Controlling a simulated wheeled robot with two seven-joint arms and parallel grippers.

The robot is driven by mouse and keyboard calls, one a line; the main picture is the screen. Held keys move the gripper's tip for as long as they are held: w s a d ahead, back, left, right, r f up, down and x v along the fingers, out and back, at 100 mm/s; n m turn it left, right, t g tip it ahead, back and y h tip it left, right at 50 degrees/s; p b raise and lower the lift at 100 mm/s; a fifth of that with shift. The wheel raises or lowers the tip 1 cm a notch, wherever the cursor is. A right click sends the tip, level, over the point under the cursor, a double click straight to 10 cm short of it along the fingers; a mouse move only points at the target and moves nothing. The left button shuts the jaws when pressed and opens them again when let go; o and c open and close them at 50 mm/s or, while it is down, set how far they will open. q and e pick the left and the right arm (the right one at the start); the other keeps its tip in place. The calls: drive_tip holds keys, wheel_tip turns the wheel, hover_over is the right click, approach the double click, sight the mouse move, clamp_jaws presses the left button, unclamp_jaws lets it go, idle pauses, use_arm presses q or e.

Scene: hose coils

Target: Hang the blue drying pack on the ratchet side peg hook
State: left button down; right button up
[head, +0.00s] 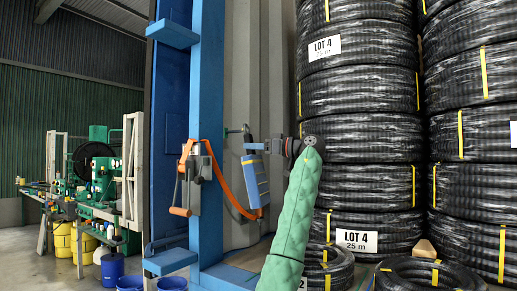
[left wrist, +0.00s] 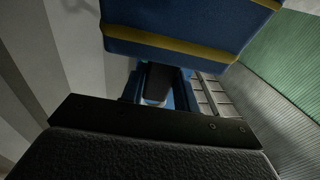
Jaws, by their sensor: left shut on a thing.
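The blue drying pack (head: 256,183) hangs upright at the right of the blue post. My left gripper (head: 258,147) is shut on its top end, and its green-sleeved arm rises from below right. In the left wrist view the pack (left wrist: 185,25) shows as a blue face with a yellow band, just beyond the jaws (left wrist: 158,85). I cannot tell whether pack and peg touch. The ratchet (head: 197,168) with its orange strap is on the post. My right gripper is not in view.
The blue post (head: 207,90) stands left of the pack, with a grey ribbed wall behind. The orange strap (head: 225,187) runs down close to the pack. Stacks of black hose coils (head: 360,95) rise at the right, near my arm.

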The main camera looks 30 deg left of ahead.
use_arm(q)
drive_tip(key=shift+a, duration=1.05)
drive_tip(key=shift+w+a+f+b, duration=0.1)
drive_tip(key=shift+a+f+b, duration=0.15)
drive_tip(key=shift+a, duration=0.3)
drive_tip(key=shift+w+a+f+b, duration=0.15)
drive_tip(key=shift+a+b, duration=0.1)
drive_tip(key=shift+a, duration=0.25)
drive_tip(key=c, duration=1)
unclamp_jaws()
drive_tip(key=shift+s, duration=0.15)
drive_tip(key=shift+o, duration=0.2)
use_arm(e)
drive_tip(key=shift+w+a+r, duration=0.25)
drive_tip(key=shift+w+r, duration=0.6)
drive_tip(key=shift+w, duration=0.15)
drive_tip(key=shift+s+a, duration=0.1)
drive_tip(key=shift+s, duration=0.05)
use_arm(q)
drive_tip(key=shift+d, duration=0.35)
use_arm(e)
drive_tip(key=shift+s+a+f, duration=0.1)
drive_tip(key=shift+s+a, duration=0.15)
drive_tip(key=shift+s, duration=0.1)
